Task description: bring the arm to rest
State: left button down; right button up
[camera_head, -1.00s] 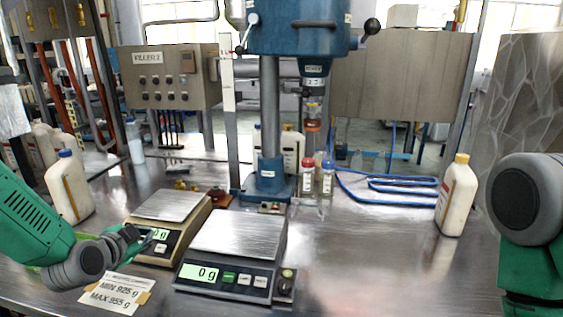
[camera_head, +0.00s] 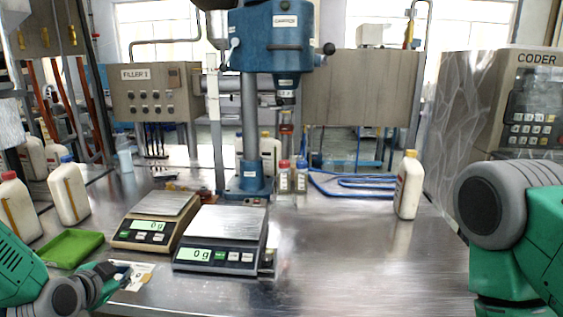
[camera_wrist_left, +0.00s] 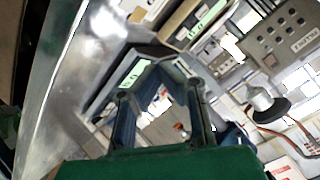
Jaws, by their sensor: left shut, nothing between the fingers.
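My left arm comes in from the lower left, with its gripper (camera_head: 122,274) shut and empty, low near the table's front edge. It is beside the green tray (camera_head: 72,248) and just in front of the beige scale (camera_head: 130,236). In the left wrist view the gripper's dark fingers (camera_wrist_left: 160,68) meet at their tips with nothing between them. My right arm shows only as grey and green links at the right edge; its gripper is outside the picture.
A second scale (camera_head: 212,256) stands right of the beige one, both reading 0 g. White bottles (camera_head: 70,192) stand at left, another (camera_head: 408,186) at right. A blue capping machine (camera_head: 250,176) stands behind. The steel table (camera_head: 350,260) is clear at front right.

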pick_arm(q)
jog(key=s+d+f+n+g, duration=0.2)
jog(key=s+d+f+g, duration=0.1)
jog(key=s+f, duration=0.55)
jog(key=s+d+f+n+g, duration=0.2)
jog(key=s+d+f+g, duration=0.15)
jog(key=s+f, duration=0.45)
jog(key=s+f+n+g, duration=0.1)
jog(key=s+f+g, duration=0.1)
jog(key=s, duration=0.8)
jog(key=s+d+f+n+g, duration=0.1)
jog(key=s+f+n+g, duration=0.1)
jog(key=s, duration=0.8)
jog(key=shift+n+g, duration=0.3)
jog(key=shift+g, duration=0.35)
